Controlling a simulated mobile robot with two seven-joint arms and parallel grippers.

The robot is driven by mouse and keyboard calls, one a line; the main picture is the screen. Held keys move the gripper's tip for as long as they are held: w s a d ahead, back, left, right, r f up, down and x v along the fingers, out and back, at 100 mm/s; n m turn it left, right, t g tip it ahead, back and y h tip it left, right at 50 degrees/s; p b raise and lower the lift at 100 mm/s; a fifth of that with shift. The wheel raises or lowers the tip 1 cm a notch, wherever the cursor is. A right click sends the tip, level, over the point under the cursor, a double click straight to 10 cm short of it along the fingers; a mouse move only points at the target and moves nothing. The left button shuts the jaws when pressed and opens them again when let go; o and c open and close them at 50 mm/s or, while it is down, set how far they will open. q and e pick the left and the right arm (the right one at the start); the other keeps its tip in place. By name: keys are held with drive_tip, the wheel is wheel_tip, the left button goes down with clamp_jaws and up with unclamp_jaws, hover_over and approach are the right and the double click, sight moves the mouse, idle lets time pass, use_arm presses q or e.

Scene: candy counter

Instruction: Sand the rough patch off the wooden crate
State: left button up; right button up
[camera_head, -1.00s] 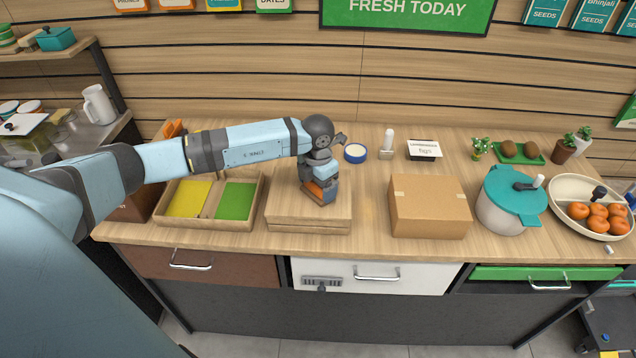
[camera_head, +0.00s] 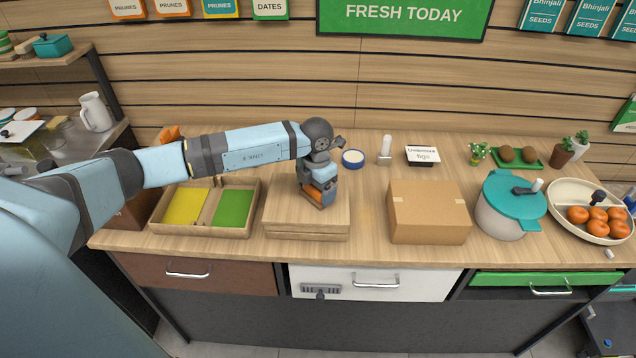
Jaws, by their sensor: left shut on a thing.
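The wooden crate (camera_head: 287,221) is a low, pale wood box near the front of the counter, left of the middle. My left gripper (camera_head: 318,192) points down at the back right part of its top. It is shut on a small sanding tool (camera_head: 312,193) with an orange side, seen low between the fingers. The tool appears to rest on the crate's top, but the arm hides the contact. I cannot make out the rough patch. My right gripper is not in view.
A tray (camera_head: 205,229) with yellow and green inserts stands close left of the crate. A cardboard box (camera_head: 428,213) stands to its right, with bare counter between. A blue-rimmed round tin (camera_head: 353,158) and a white bottle (camera_head: 385,150) stand behind. A teal-lidded pot (camera_head: 507,215) is farther right.

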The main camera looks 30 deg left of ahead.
use_arm(q)
drive_tip(key=shift+s+d+f, duration=0.15)
drive_tip(key=shift+s+d, duration=0.15)
drive_tip(key=shift+s, duration=0.4)
drive_tip(key=shift+w+a+b, duration=0.25)
drive_tip(key=shift+w+b, duration=0.15)
drive_tip(key=shift+w, duration=0.4)
drive_tip(key=shift+w+a+b, duration=0.25)
drive_tip(key=shift+w+b, duration=0.15)
drive_tip(key=shift+w, duration=0.35)
drive_tip(key=shift+s+d+r+p, duration=0.1)
drive_tip(key=shift+s+d+p, duration=0.1)
drive_tip(key=shift+s, duration=0.2)
drive_tip(key=shift+s+d+r+p, duration=0.1)
drive_tip(key=shift+s+p, duration=0.1)
drive_tip(key=shift+s, duration=0.2)
drive_tip(key=shift+s+d+f, duration=0.15)
drive_tip(key=shift+s+f, duration=0.1)
drive_tip(key=shift+s, duration=0.5)
drive_tip(key=shift+w+a+r+b, duration=0.15)
drive_tip(key=shift+w+b, duration=0.1)
drive_tip(key=shift+w, duration=0.3)
drive_tip(key=shift+w+a+f+b, duration=0.1)
drive_tip(key=shift+w+a+b, duration=0.15)
drive_tip(key=shift+w, duration=0.25)
drive_tip(key=shift+w+a+r+b, duration=0.1)
drive_tip(key=shift+w+b, duration=0.2)
drive_tip(key=shift+w, duration=0.25)
drive_tip(key=shift+r, duration=0.15)
